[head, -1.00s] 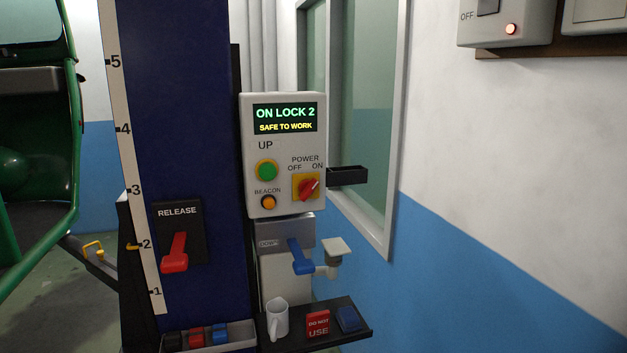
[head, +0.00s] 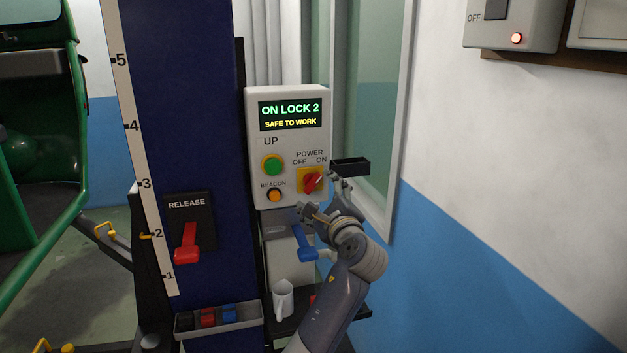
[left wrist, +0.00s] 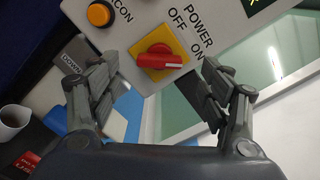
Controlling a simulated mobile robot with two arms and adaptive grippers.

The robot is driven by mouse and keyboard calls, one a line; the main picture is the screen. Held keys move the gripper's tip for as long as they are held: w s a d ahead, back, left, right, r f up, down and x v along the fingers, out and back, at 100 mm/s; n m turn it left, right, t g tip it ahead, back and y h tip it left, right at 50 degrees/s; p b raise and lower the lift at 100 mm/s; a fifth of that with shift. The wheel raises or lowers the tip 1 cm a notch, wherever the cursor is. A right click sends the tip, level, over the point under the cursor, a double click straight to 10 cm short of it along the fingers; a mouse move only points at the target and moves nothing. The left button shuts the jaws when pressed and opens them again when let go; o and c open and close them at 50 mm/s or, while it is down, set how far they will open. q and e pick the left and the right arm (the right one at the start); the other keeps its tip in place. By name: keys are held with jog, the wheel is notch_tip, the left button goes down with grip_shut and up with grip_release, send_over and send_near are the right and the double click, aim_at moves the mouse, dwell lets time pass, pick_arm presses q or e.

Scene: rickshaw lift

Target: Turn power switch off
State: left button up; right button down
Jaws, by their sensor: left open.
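The red rotary power switch (head: 312,183) sits on a yellow plate at the lower right of the grey control box (head: 253,146). Its knob points up-right, toward ON. In the left wrist view the red switch (left wrist: 160,59) shows large, its white mark on the ON side. My left gripper (head: 319,195) is open just in front of and below the switch. My right gripper is not in view.
The green UP button (head: 273,165) and orange beacon button (head: 274,195) are left of the switch. A blue lever (head: 306,245) and white mug (head: 283,299) are below. A black holder (head: 351,167) juts out right of the box. The red release lever (head: 186,242) is further left.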

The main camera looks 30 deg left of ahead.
aim_at(313, 185)
pick_arm(q)
jog(key=p+x, duration=0.1)
jog(key=x, duration=0.3)
jog(key=shift+w+a+r, duration=0.1)
jog(key=shift+w+a, duration=0.1)
jog(key=shift+a, duration=0.1)
jog(key=shift+x, duration=0.8)
jog(key=shift+c, duration=0.3)
jog(key=shift+d, duration=0.1)
jog(key=c, duration=1)
